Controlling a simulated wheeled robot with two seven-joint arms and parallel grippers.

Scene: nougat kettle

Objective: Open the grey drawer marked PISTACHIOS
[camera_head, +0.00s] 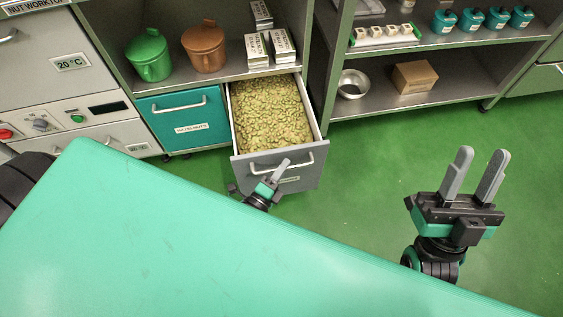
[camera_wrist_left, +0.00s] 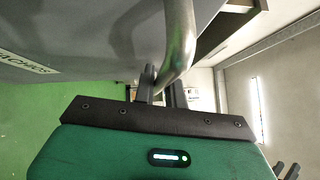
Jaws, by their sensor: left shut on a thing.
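The grey drawer (camera_head: 318,139) stands pulled out of the cabinet in the head view, full of green pistachios (camera_head: 270,112). Its front faces me and carries a bar handle (camera_head: 300,165); the label below is mostly hidden by my gripper. My left gripper (camera_head: 279,172) is at the handle, its fingers closed on the bar. In the left wrist view the curved metal handle (camera_wrist_left: 180,40) passes between the fingers, beside the grey drawer front (camera_wrist_left: 80,35) with part of its label showing. My right gripper (camera_head: 478,174) is open and empty over the floor at the right.
A closed teal HAZELNUTS drawer (camera_head: 183,119) is left of the grey one. A green pot (camera_head: 149,56), a copper pot (camera_head: 204,47) and boxes stand above. A shelf at right holds a metal bowl (camera_head: 353,84) and a carton (camera_head: 414,76). Green floor is clear between the drawer and my right gripper.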

